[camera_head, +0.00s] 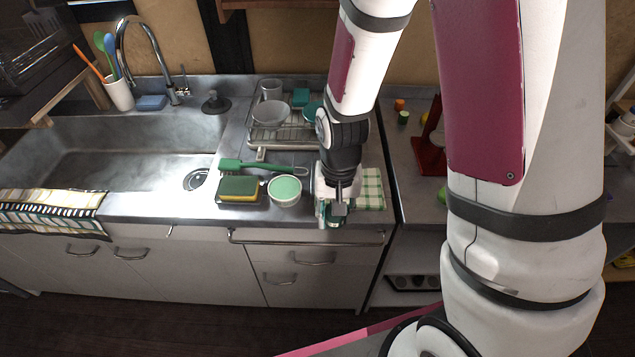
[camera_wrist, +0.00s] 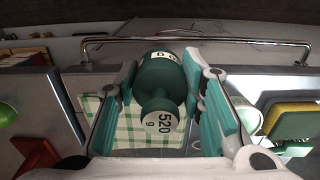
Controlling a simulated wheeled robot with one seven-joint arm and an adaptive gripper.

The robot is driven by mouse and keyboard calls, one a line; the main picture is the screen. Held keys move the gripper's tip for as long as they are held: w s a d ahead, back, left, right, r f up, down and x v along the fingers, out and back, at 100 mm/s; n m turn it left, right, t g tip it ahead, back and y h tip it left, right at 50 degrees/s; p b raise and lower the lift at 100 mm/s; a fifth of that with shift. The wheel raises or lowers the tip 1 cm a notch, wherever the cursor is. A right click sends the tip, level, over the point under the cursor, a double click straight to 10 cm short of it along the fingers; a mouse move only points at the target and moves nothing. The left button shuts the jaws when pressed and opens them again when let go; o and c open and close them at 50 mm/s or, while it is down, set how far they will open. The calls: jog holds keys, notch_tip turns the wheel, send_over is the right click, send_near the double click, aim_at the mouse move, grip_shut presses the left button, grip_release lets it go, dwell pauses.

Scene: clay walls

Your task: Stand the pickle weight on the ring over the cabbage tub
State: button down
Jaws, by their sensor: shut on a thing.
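The pickle weight (camera_wrist: 160,75) is dark green with a pale end marked "520 g". My gripper (camera_wrist: 164,95) is shut on it, with the weight between the two teal finger pads in the wrist view. In the head view my gripper (camera_head: 336,205) is at the counter's front, right of the tub, and mostly hides the weight. The cabbage tub (camera_head: 284,190) is a white round tub with a pale green top, standing on the counter. A separate ring on it cannot be made out. In the wrist view the tub (camera_wrist: 247,116) is partly hidden behind a finger.
A green-and-yellow sponge (camera_head: 239,189) on a dark tray and a green brush (camera_head: 255,166) lie left of and behind the tub. A checked cloth (camera_head: 370,187) lies beside my gripper. A dish rack (camera_head: 285,135) stands behind. A rail (camera_head: 300,240) runs along the front.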

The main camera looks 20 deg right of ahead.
jog(key=w, duration=0.8)
jog(key=w+d+f, duration=0.1)
jog(key=w, duration=0.2)
jog(key=shift+w+d, duration=0.1)
jog(key=shift+w, duration=0.3)
jog(key=shift+w+f, duration=0.2)
jog(key=shift+f, duration=0.75)
jog(key=shift+w+f, duration=0.2)
jog(key=shift+f, duration=0.7)
jog(key=shift+s+f, duration=0.1)
jog(key=shift+f, duration=0.15)
jog(key=shift+s+f, duration=0.15)
jog(key=shift+f, duration=0.3)
jog(key=c, duration=1.1)
grip_release()
jog(key=shift+f, duration=0.1)
jog(key=shift+o, duration=0.2)
